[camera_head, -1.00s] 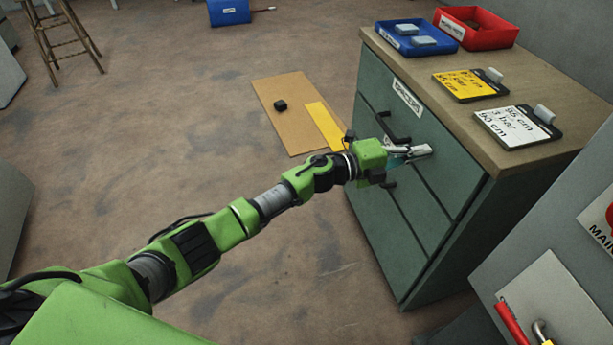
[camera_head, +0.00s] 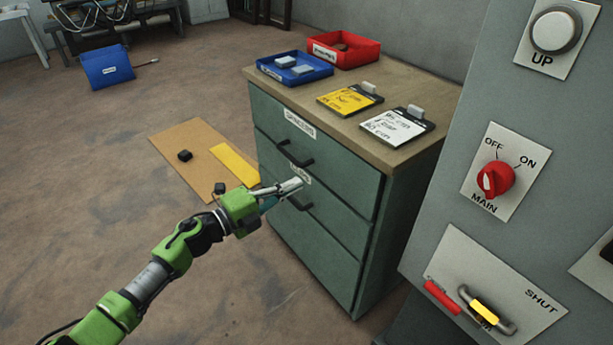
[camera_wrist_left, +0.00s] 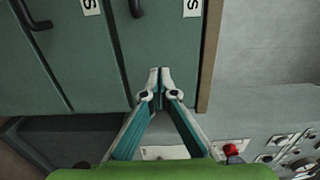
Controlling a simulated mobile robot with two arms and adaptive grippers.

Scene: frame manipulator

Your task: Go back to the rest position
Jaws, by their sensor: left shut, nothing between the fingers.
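My left gripper (camera_head: 290,188) is shut and empty, at the end of my green arm that comes in from the lower left of the head view. It appears in front of the drawer fronts of the green cabinet (camera_head: 335,225), near the dark handles. In the left wrist view its fingertips (camera_wrist_left: 159,80) meet, with nothing between them, and the cabinet drawers (camera_wrist_left: 75,60) lie beyond. I cannot tell whether the fingertips touch the cabinet. My right gripper is not in either view.
Blue (camera_head: 294,75) and red (camera_head: 344,58) trays and yellow (camera_head: 349,101) and white (camera_head: 398,127) clipboards are on the cabinet top. A grey panel (camera_head: 450,190) with a red switch (camera_head: 495,179) stands at right. A brown board (camera_head: 180,138) lies on the floor. Open floor (camera_head: 60,200) is at left.

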